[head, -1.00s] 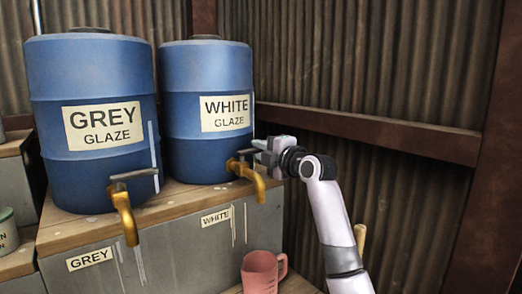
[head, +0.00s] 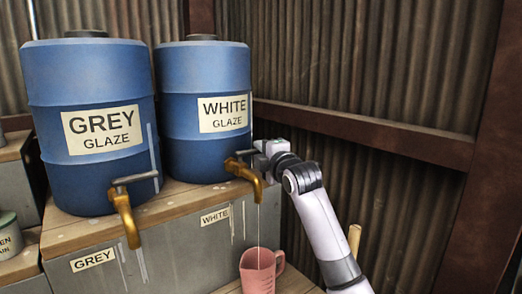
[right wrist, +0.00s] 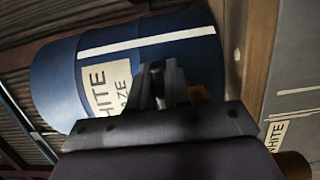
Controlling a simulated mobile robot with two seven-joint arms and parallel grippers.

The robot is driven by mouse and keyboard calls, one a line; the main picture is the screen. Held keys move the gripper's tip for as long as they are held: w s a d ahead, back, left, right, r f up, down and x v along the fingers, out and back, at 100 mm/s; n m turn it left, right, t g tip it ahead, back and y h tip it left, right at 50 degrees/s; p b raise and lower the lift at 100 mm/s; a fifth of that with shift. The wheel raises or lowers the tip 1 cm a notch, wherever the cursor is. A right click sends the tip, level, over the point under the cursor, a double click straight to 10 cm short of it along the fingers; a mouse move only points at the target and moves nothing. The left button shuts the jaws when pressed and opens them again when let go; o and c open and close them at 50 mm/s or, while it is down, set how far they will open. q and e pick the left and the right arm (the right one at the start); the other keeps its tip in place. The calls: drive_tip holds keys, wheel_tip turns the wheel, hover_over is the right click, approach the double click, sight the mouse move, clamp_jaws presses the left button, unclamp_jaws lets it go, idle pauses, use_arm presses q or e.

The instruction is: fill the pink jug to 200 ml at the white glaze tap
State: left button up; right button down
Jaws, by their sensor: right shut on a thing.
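The pink jug (head: 262,274) stands upright below the white glaze tap (head: 246,173), partly cut off by the bottom edge of the head view. A thin pale stream (head: 258,220) falls from the tap's spout into the jug's mouth. The level and any marks inside the jug cannot be read. My right gripper (head: 259,147) is at the tap's handle, shut on it; the fingers hide most of the handle. In the right wrist view the fingers (right wrist: 160,88) show in front of the white glaze barrel (right wrist: 150,58). My left gripper is not in view.
The grey glaze barrel (head: 93,140) with its own brass tap (head: 124,212) stands to the left on the same wooden-topped bench (head: 180,200). A corrugated wall with a rusty beam (head: 370,135) lies behind my right arm. A labelled tub (head: 8,238) is at the far left.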

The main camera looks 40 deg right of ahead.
drive_tip(key=c, duration=1.2)
unclamp_jaws()
drive_tip(key=shift+o, duration=0.2)
drive_tip(key=v, duration=0.7)
drive_tip(key=shift+s+b, duration=0.15)
drive_tip(key=shift+b, duration=0.25)
